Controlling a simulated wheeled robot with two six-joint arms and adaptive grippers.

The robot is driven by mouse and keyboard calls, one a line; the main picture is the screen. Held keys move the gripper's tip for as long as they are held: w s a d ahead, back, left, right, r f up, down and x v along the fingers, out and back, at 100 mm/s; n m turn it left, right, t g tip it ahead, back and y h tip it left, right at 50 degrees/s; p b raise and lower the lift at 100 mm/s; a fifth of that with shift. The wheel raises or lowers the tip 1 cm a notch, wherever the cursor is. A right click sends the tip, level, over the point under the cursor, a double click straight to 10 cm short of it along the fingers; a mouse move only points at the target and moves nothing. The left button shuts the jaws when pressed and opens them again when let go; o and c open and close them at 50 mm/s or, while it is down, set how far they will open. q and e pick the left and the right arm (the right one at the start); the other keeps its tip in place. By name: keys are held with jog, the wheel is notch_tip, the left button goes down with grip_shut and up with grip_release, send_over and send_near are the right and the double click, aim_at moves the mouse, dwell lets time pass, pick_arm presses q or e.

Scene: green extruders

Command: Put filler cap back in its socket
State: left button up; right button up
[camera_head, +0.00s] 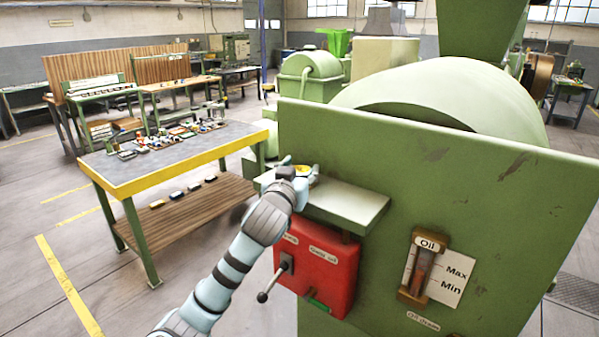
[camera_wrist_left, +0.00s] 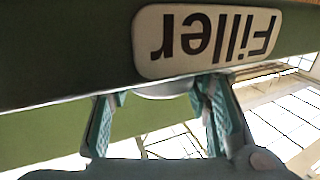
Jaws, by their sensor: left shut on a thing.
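My left gripper (camera_head: 300,172) is at the pale ledge (camera_head: 345,205) on the side of the green machine. It is shut on a small part, which I take to be the filler cap; a bit of yellow (camera_head: 303,169) shows at the fingertips. In the left wrist view the teal fingers (camera_wrist_left: 162,115) stand either side of a pale rounded rim (camera_wrist_left: 166,90), just below the upside-down "Filler" label (camera_wrist_left: 205,42). The fingers hide most of the cap. I cannot tell whether it sits in the socket. My right gripper is out of view.
A red control box (camera_head: 318,268) with a lever (camera_head: 272,283) is under the ledge, close to my left arm. An oil gauge (camera_head: 423,268) is on the green panel (camera_head: 480,190) to the right. A yellow-edged workbench (camera_head: 175,163) with parts stands at left.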

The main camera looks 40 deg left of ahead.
pick_arm(q)
jog(key=o, duration=1.4)
jog(key=shift+w+f, duration=0.1)
jog(key=shift+c, duration=0.2)
jog(key=shift+r, duration=0.2)
jog(key=p+v, duration=0.4)
jog(key=v, duration=0.8)
